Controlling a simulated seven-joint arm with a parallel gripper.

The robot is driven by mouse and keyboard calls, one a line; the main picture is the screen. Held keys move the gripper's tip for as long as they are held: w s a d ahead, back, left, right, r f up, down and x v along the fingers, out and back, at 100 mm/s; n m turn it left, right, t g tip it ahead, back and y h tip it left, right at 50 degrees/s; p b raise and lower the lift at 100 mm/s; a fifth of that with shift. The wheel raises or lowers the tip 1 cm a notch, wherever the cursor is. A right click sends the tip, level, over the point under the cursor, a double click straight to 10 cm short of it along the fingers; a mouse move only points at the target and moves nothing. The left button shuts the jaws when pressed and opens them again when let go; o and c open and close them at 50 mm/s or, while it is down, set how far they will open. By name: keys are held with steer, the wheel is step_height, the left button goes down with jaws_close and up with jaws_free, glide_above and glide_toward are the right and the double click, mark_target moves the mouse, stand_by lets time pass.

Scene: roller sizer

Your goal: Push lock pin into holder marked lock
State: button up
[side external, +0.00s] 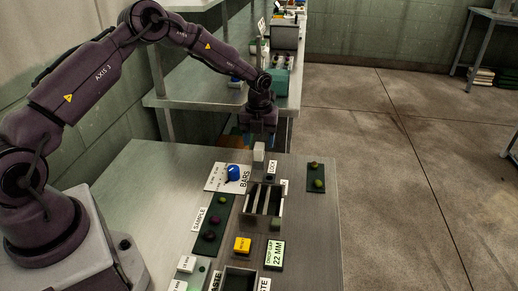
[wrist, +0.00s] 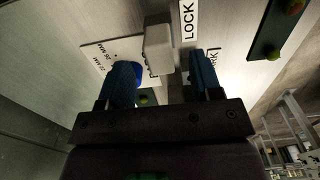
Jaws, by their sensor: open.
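A pale upright block, which looks like the lock pin (side external: 259,153), stands near the far end of the panel. My gripper (side external: 262,142) is just above it, pointing down. In the wrist view the pale pin (wrist: 158,46) shows between the two blue fingers of my gripper (wrist: 160,70), with gaps on both sides; the fingers are open and not closed on it. The LOCK label (side external: 271,167) lies just right of the pin, and the label also shows in the wrist view (wrist: 187,18). The holder's opening cannot be made out clearly.
A slotted tray of bars (side external: 281,208) lies nearer than the pin. A blue knob (side external: 233,172) on a white scale plate is to the left. A dark strip with green balls (side external: 317,180) is to the right. A yellow button (side external: 242,245) and a display (side external: 275,254) are nearer.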

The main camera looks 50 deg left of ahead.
mark_target(260, 146)
step_height(260, 146, up, 9)
stand_by(0.5)
steer(key=s+d+r+n+t, duration=0.2)
steer(key=s+r+n, duration=0.4)
steer(key=s+n, duration=0.3)
steer(key=s+d+r+n+t, duration=0.1)
steer(key=s+d+r+n, duration=0.4)
steer(key=s+n, duration=0.4)
steer(key=s+d+r+n+t, duration=0.2)
steer(key=s+d+r+n, duration=0.2)
steer(key=s+r+n, duration=0.3)
steer(key=s+n, duration=0.2)
steer(key=s, duration=0.3)
steer(key=shift+s+d+r+t, duration=0.15)
steer(key=shift+s+r+t, duration=0.15)
steer(key=shift+r, duration=0.1)
